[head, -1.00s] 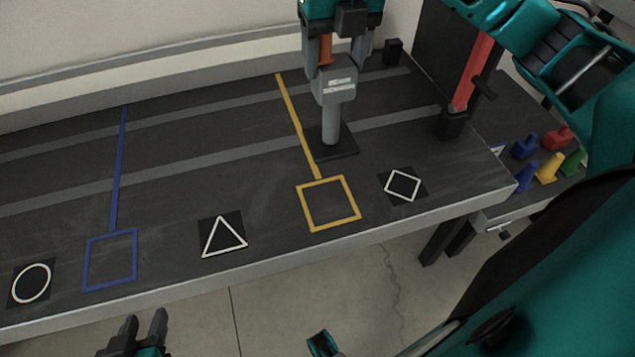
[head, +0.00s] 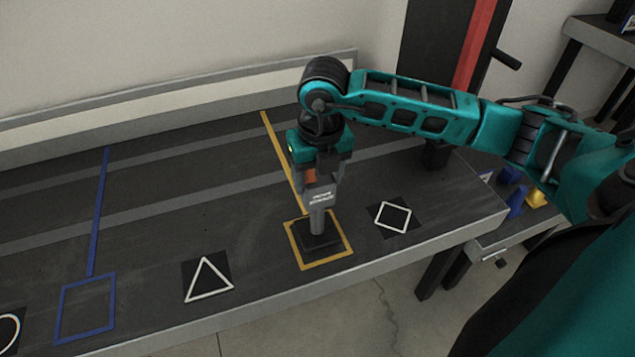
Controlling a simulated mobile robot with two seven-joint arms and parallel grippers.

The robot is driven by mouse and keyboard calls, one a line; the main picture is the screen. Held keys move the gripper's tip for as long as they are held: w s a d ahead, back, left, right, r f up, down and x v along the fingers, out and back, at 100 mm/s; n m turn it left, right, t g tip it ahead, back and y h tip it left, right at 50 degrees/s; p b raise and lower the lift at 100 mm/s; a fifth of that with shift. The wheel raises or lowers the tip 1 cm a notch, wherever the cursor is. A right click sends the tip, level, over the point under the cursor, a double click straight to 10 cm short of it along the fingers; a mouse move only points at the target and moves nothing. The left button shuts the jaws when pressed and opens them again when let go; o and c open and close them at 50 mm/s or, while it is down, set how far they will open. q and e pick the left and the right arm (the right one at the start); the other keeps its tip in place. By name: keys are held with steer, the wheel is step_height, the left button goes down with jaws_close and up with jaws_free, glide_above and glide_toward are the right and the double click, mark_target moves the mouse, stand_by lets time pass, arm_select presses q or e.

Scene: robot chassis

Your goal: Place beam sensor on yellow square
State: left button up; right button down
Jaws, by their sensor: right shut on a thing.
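The beam sensor (head: 318,205) is a grey upright device with a white label, an orange part near its top and a dark square base. Its base is over the yellow square (head: 345,262), within the outline as seen from here. I cannot tell for sure whether the base touches the table. My right gripper (head: 321,172) is shut on the beam sensor's upper part from above. The yellow outline shows on the left, front and right of the base. My left gripper is out of view.
The dark table (head: 150,240) also bears a blue square (head: 85,308), a white triangle (head: 208,280), a white diamond (head: 393,216) and a white circle (head: 8,331) at the left edge. Blue and yellow cones (head: 537,196) stand on a lower surface at right.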

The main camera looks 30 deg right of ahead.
steer(key=shift+f, duration=0.9)
steer(key=c, duration=0.7)
jaws_free()
steer(key=shift+f, duration=0.2)
steer(key=o, duration=0.5)
steer(key=shift+r, duration=0.1)
